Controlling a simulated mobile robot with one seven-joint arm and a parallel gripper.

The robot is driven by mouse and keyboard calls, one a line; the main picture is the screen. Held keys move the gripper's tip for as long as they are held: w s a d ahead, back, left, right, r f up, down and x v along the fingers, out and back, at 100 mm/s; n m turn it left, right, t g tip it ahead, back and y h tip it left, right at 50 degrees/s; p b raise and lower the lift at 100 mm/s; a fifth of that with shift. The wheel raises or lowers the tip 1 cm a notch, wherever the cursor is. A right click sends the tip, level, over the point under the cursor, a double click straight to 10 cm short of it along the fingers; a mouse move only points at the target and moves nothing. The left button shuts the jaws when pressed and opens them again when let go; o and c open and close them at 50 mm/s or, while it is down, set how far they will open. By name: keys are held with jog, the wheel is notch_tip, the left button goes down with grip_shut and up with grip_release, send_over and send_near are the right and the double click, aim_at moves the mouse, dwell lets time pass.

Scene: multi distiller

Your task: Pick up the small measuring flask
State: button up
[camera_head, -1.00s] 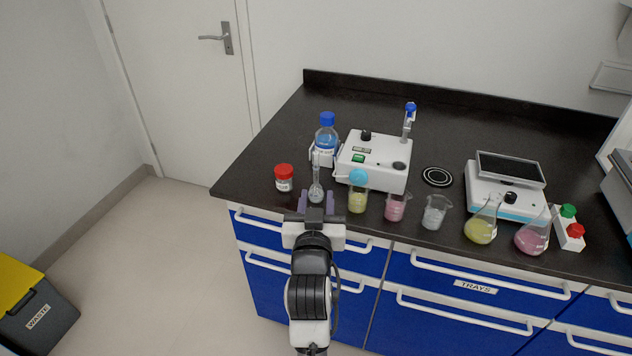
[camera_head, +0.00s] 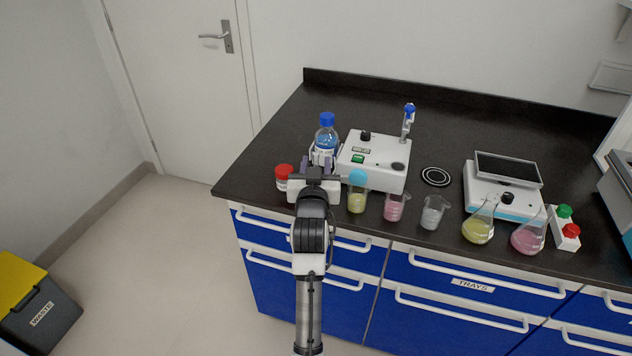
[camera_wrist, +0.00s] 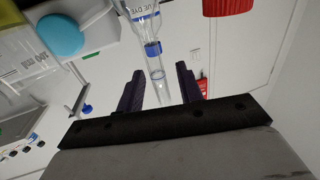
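The small measuring flask is a clear glass vessel with a long thin neck. In the wrist view its neck (camera_wrist: 157,76) shows between the two dark purple fingers of my gripper (camera_wrist: 160,70). The fingers stand apart with a gap on both sides of the glass, so the gripper is open. In the head view my gripper (camera_head: 318,165) is over the counter's left front, before the blue dye bottle (camera_head: 326,138), and hides the flask. Glass and bottle overlap in the wrist view, and I cannot tell their outlines apart well.
The red-capped jar (camera_head: 283,174) is close left of my gripper. The white device (camera_head: 375,160) and the yellow beaker (camera_head: 357,200) are close on the right. Several other beakers and flasks, and a balance (camera_head: 504,190), stand further right. The counter's back is clear.

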jog(key=shift+w, duration=0.2)
grip_shut()
dwell(0.4)
